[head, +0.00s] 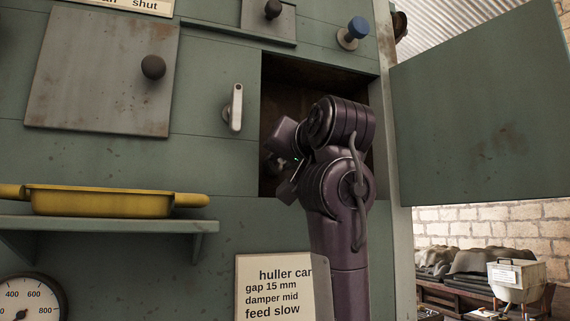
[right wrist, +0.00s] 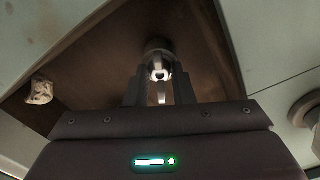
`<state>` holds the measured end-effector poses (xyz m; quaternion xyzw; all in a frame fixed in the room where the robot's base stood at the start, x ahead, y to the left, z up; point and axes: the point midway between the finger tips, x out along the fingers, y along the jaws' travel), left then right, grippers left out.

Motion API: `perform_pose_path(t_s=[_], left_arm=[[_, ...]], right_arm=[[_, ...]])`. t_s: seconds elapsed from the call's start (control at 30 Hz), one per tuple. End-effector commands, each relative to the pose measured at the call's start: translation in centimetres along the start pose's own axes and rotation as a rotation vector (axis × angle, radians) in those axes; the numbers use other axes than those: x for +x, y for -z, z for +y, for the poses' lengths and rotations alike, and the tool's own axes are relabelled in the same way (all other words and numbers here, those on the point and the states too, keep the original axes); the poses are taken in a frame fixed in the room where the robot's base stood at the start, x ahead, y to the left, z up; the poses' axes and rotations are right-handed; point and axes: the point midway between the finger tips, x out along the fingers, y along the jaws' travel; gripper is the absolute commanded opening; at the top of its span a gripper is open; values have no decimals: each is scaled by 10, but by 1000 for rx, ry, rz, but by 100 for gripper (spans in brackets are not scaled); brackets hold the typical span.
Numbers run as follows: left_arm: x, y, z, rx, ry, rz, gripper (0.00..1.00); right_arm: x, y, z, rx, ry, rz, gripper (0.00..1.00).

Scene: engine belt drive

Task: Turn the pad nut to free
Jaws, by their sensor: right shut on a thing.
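The pad nut (right wrist: 160,66), a shiny metal piece on a darker round mount, sits inside the open recess (head: 278,82) of the green machine. In the right wrist view it lies between the fingers of my right gripper (right wrist: 159,88), which are shut on it. In the head view my right gripper (head: 281,172) reaches into the recess, and my dark arm covers much of the opening. The nut is mostly hidden there. My left gripper is not in view.
The recess door (head: 485,110) stands open at the right. A white lever handle (head: 236,108) is left of the recess, with a blue knob (head: 356,30) above right. A yellow tray (head: 105,203) rests on a shelf (head: 120,225). A small pale lump (right wrist: 39,91) shows in the recess.

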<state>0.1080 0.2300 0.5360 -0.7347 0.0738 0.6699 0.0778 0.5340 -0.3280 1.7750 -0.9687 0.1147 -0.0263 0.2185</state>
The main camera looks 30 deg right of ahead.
Motion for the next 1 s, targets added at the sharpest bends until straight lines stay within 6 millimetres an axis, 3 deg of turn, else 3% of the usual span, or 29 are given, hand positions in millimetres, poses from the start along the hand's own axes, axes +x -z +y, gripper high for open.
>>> perform_pose_path(t_s=[0.5, 1.0], left_arm=[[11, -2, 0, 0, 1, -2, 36], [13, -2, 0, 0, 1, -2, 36]], right_arm=[[1, -3, 1, -373, -1, -7, 0], [1, -2, 1, -461, -2, -8, 0]])
